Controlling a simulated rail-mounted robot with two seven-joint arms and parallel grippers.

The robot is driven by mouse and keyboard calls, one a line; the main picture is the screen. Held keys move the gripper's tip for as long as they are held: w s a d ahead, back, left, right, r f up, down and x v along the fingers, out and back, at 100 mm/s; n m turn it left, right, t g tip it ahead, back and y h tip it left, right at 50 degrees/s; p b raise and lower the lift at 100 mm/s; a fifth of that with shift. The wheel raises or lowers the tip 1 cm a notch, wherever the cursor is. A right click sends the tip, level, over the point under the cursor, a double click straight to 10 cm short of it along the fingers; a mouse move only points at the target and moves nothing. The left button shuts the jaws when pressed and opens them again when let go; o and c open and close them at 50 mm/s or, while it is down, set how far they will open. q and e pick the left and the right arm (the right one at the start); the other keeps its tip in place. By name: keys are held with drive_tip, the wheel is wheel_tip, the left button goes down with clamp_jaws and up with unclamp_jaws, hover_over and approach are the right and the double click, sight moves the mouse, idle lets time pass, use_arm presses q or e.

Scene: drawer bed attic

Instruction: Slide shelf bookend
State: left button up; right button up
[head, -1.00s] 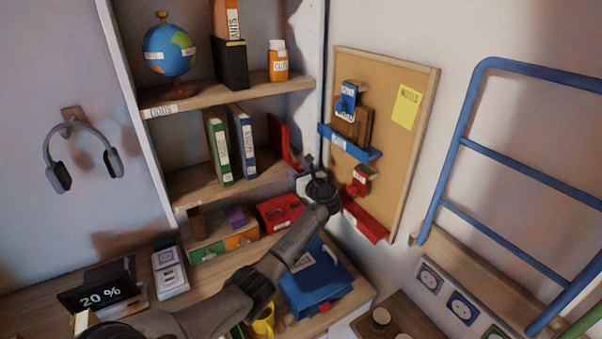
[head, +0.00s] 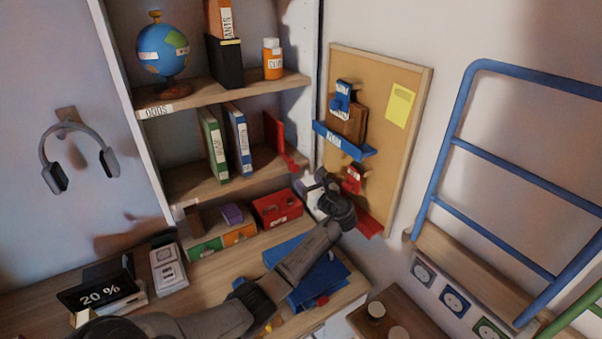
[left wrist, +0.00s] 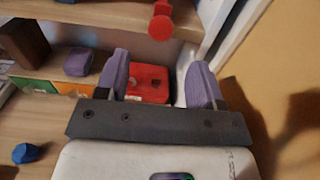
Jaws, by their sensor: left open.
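The red bookend (head: 274,136) stands on the middle shelf, to the right of a green binder (head: 214,146) and a blue binder (head: 238,140). A narrow gap shows between the blue binder and the bookend. My left gripper (head: 312,186) is to the right of and below the bookend, in front of the shelf's right end, apart from it. In the left wrist view its two purple fingers (left wrist: 158,62) are spread with nothing held. A red round knob (left wrist: 160,24) shows beyond them at the shelf edge, likely the bookend's front. My right gripper is out of view.
A red box (head: 278,208) and small drawers (head: 240,235) sit on the desk below the shelf. A corkboard (head: 395,150) with a blue ledge (head: 343,142) and red parts is close to the right of my gripper. A blue ladder (head: 500,200) stands further right.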

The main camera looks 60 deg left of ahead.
use_arm(q)
drive_tip(key=shift+w+d, duration=0.15)
drive_tip(key=shift+d, duration=1.1)
drive_tip(key=shift+w+d, duration=0.1)
drive_tip(key=shift+d, duration=1.1)
